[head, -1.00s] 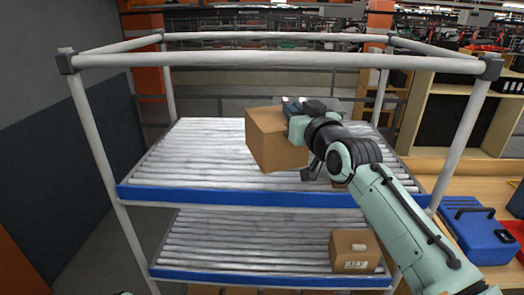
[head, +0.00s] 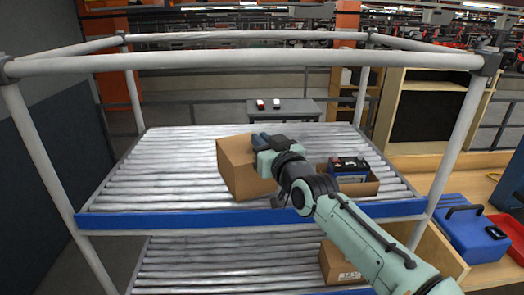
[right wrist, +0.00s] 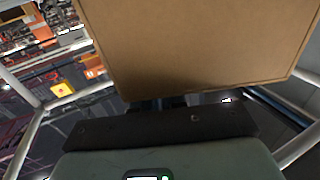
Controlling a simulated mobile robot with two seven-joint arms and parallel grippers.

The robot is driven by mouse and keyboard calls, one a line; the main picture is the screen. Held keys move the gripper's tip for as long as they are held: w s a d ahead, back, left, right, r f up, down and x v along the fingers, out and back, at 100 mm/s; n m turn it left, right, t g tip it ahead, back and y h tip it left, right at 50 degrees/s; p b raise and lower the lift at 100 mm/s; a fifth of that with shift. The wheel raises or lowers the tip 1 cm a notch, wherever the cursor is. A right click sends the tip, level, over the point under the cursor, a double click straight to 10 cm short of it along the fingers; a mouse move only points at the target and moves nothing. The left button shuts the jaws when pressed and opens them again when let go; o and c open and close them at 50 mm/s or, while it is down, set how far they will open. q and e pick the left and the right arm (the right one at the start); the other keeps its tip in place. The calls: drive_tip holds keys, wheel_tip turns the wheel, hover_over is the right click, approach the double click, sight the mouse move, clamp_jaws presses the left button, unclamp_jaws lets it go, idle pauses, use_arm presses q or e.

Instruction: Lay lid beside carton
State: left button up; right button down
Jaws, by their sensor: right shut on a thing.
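The lid, a plain brown cardboard box shape (head: 240,168), is at the upper slat shelf, left of the carton. My right gripper (head: 262,143) is shut on its upper right side. In the right wrist view the lid (right wrist: 200,45) fills the top, and the gripper (right wrist: 160,103) meets its lower edge. The lid looks slightly tilted; I cannot tell whether it touches the slats. The open carton (head: 371,188) stands on the same shelf, partly behind my right arm, with a dark-topped blue item (head: 348,168) inside. My left gripper is not in view.
The upper slat shelf (head: 160,165) is bare on its left, with a blue front rail (head: 130,220). Pale posts and top bars (head: 250,60) frame it. Another brown box (head: 338,265) is on the lower shelf. A blue toolbox (head: 470,235) stands at right.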

drive_tip(key=shift+s+f, duration=0.1)
drive_tip(key=shift+f, duration=0.6)
drive_tip(key=c, duration=1.1)
unclamp_jaws()
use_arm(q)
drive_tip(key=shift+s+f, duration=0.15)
use_arm(e)
drive_tip(key=shift+b+v, duration=1.3)
drive_tip(key=shift+v, duration=0.65)
use_arm(q)
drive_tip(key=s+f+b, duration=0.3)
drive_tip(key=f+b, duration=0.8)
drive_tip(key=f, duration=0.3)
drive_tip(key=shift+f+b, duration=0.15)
drive_tip(key=shift+b, duration=0.25)
use_arm(e)
drive_tip(key=v, duration=0.8)
